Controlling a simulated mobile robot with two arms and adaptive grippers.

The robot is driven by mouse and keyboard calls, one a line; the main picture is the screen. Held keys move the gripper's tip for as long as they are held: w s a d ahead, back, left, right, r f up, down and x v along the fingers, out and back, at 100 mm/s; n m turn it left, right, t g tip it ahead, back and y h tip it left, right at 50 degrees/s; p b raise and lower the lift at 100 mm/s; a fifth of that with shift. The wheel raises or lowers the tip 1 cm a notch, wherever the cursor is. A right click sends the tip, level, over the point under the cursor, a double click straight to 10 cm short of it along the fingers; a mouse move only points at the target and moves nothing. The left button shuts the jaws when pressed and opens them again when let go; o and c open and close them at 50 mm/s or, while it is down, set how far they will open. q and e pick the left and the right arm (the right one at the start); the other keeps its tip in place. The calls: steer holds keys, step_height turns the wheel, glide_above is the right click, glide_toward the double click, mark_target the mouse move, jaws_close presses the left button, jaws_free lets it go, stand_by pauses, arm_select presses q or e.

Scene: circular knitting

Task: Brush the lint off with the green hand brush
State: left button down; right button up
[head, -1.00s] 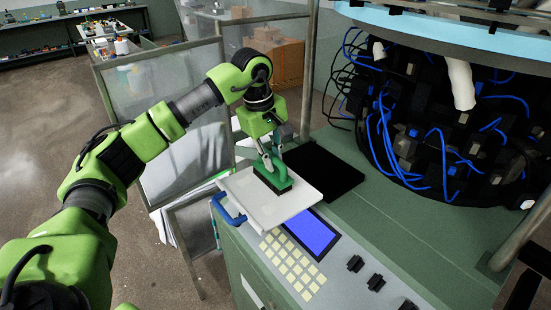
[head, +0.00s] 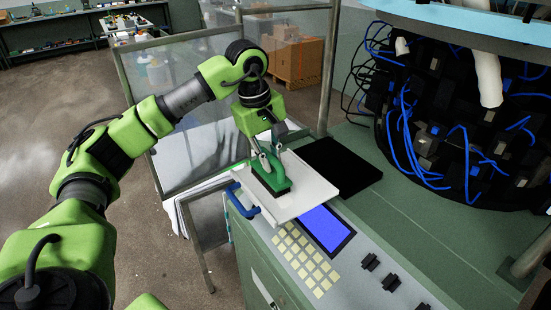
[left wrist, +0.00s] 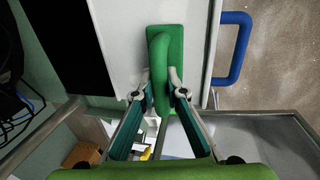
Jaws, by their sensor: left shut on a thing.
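The green hand brush (head: 271,176) is in my left gripper (head: 266,155), which is shut on its handle. The brush lies over a white board (head: 312,186) with its dark bristle side down toward the board; I cannot tell whether the bristles touch. In the left wrist view the brush (left wrist: 176,50) points away from the fingers (left wrist: 160,85), which close around the handle's near end. The white board (left wrist: 125,35) lies beneath it. I see no lint clearly on the board. My right gripper is not in view.
A blue handle (head: 240,203) sticks out at the board's left corner. A black pad (head: 345,165) lies behind the board, and a control panel with a blue screen (head: 324,228) is in front. The machine with blue cables (head: 450,130) stands at the right.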

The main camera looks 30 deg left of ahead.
arm_select(q)
steer(key=shift+s+a, duration=0.15)
steer(key=shift+s, duration=0.3)
steer(key=shift+w+d+r+p, duration=0.15)
steer(key=shift+w+d+p, duration=0.15)
steer(key=shift+w, duration=0.2)
steer(key=w, duration=0.1)
steer(key=w+d+p, duration=0.1)
steer(key=w, duration=0.1)
steer(key=shift+w+d, duration=0.15)
steer(key=shift+w, duration=0.3)
steer(key=shift+w+d+p, duration=0.25)
steer(key=shift+w+p, duration=0.05)
steer(key=shift+w, duration=0.2)
steer(key=shift+w+d+p, duration=0.25)
steer(key=shift+w+p, duration=0.05)
steer(key=shift+w, duration=0.2)
steer(key=shift+f, duration=0.2)
steer(key=c, duration=2.8)
jaws_free()
